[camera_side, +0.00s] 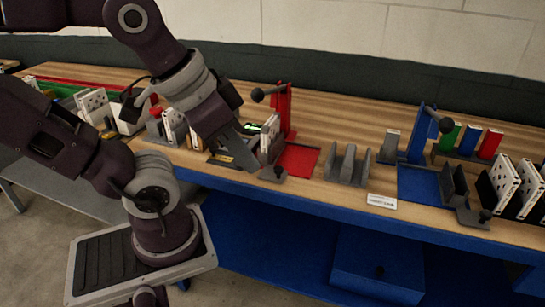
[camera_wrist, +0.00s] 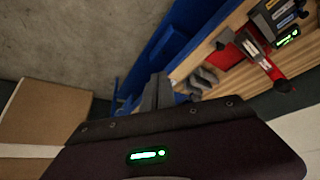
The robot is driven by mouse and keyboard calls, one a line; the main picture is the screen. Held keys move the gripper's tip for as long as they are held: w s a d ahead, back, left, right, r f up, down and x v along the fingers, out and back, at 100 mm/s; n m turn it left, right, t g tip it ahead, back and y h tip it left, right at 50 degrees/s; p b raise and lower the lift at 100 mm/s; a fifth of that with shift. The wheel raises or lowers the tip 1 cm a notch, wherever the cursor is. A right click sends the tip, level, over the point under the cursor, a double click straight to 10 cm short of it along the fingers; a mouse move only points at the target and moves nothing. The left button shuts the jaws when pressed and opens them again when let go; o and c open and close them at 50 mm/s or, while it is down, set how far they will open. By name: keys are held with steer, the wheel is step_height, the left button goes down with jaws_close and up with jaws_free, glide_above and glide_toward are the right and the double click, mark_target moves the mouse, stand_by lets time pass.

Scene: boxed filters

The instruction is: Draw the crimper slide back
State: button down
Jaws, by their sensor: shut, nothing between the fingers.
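A red press station (camera_side: 297,160) stands at mid-bench with a lever and dark ball handle. A grey slide piece with a dark knob (camera_side: 275,173) sits at its front left, by the bench edge. A blue press station (camera_side: 418,185) stands to the right, with a similar grey slide and knob (camera_side: 470,215) at its front. The pictures do not show which one is the crimper. My gripper (camera_side: 243,160) is low near the red station's left side, left of its knob; it looks shut and empty. In the wrist view its fingers (camera_wrist: 158,82) are together, apart from the grey holder (camera_wrist: 205,78).
White filter panels (camera_side: 270,135) stand close beside my gripper. A grey slotted holder (camera_side: 347,165) stands between the stations, with a white label (camera_side: 381,201) at the front edge. Blue, green and red blocks (camera_side: 466,141) and more white panels (camera_side: 505,180) stand at right.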

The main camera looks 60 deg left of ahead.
steer(key=c, duration=2.2)
jaws_free()
steer(key=c, duration=1.8)
jaws_free()
steer(key=shift+w+r, duration=0.1)
steer(key=shift+w, duration=0.05)
steer(key=o, duration=0.6)
steer(key=w+a, duration=0.1)
steer(key=w, duration=0.1)
steer(key=w+a+g, duration=0.1)
steer(key=w+a+r+g, duration=0.1)
steer(key=w, duration=0.1)
steer(key=shift+w+y, duration=0.3)
steer(key=shift+w, duration=0.05)
steer(key=g, duration=0.8)
glide_above(280, 167)
steer(key=w, duration=0.3)
step_height(280, 167, down, 14)
steer(key=x, duration=0.7)
steer(key=shift+w+d, duration=0.15)
steer(key=shift+f, duration=0.45)
jaws_close()
